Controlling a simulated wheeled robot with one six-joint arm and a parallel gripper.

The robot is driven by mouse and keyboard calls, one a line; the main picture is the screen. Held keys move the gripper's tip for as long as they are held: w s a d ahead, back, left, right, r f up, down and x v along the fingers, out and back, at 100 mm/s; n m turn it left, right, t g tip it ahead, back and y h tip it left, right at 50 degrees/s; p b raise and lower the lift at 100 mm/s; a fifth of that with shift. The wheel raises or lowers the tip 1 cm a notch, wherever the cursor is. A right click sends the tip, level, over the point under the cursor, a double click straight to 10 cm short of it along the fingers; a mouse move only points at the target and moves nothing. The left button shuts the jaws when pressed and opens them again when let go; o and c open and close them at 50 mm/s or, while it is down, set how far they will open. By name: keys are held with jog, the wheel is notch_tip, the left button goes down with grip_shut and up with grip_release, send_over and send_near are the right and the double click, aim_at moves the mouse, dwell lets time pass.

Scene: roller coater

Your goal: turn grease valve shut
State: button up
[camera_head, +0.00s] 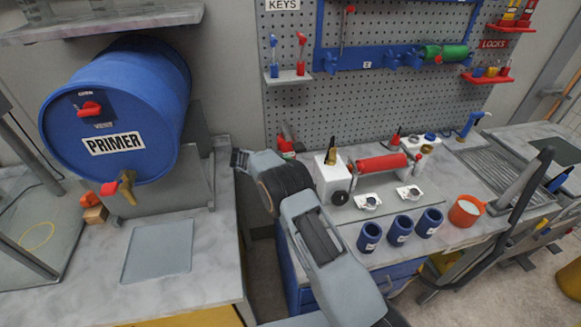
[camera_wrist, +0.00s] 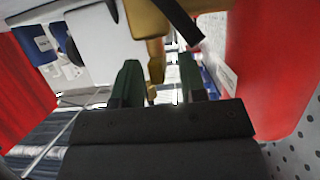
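In the wrist view the brass body (camera_wrist: 148,20) shows at the top centre, and the black lever (camera_wrist: 180,20) slants down to the right. My gripper (camera_wrist: 159,68) has its two dark green fingers apart, with nothing seen held between them. The lower brass part shows in line with the gap, beyond or between the fingers; I cannot tell which. In the head view the fingertips are not clear.
A red cylinder (camera_head: 382,164) lies right of the white box. Several blue cups (camera_head: 370,237) and an orange cup (camera_head: 466,211) stand in front. A blue primer drum (camera_head: 115,105) with its own brass tap (camera_head: 127,187) is on the left bench. A pegboard (camera_head: 395,90) stands behind.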

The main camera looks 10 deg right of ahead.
jog(key=shift+a, duration=0.1)
jog(key=b+v, duration=0.2)
jog(key=v, duration=0.5)
jog(key=shift+a, duration=0.15)
jog(key=shift+r, duration=0.15)
